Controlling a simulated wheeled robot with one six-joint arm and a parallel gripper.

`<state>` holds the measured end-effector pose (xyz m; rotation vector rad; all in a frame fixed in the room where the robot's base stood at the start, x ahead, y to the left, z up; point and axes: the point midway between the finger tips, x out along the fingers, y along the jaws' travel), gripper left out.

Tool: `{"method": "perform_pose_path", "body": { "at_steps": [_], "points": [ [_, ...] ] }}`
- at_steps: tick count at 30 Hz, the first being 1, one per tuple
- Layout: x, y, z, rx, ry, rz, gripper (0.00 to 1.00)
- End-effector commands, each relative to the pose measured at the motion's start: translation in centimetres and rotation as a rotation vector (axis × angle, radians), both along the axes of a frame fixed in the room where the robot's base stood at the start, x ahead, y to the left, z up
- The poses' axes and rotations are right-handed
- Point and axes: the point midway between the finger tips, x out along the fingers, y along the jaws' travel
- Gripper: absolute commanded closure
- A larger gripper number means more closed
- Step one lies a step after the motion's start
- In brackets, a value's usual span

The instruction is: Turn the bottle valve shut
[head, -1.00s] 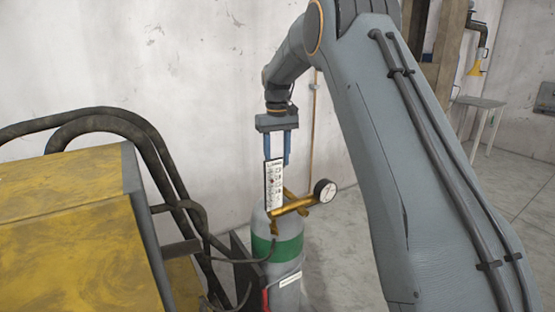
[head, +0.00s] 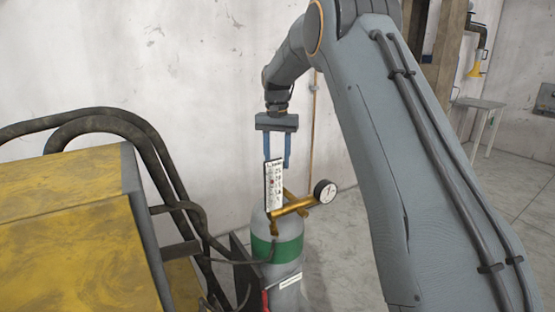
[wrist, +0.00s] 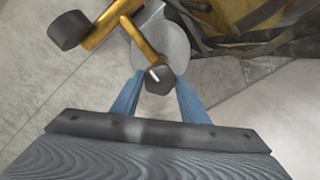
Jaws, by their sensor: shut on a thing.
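The gas bottle (head: 283,255) stands upright, grey with a green band, and its grey top shows in the wrist view (wrist: 172,45). A brass fitting (head: 291,206) with a round gauge (head: 325,191) sits on it. In the wrist view a dark valve knob (wrist: 158,78) with a white mark lies between the blue fingertips of my gripper (wrist: 158,82), which is shut on it. In the head view my gripper (head: 277,162) points straight down above the bottle. A white printed tag (head: 275,187) hides the knob and part of the fingers there.
A yellow machine (head: 80,230) with thick black hoses (head: 150,150) stands close on the left. A bare wall (head: 220,90) is behind the bottle.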

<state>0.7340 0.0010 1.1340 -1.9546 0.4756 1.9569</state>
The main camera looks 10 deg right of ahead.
Motion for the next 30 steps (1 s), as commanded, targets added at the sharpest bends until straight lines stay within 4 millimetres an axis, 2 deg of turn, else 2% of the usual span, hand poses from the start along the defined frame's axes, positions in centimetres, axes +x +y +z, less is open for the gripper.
{"method": "perform_pose_path", "body": {
  "at_steps": [13,14,17,26,30],
  "points": [
    [0.2,0.0,0.3,0.0,-0.009,-0.011,0.82],
    [0.2,0.0,0.3,0.0,-0.009,-0.011,0.58],
    [0.2,0.0,0.3,0.0,-0.008,-0.01,0.42],
    [0.1,0.0,0.2,0.0,-0.004,-0.01,0.42],
    [0.2,0.0,1.3,0.0,-0.006,-0.01,0.42]
  ]
}}
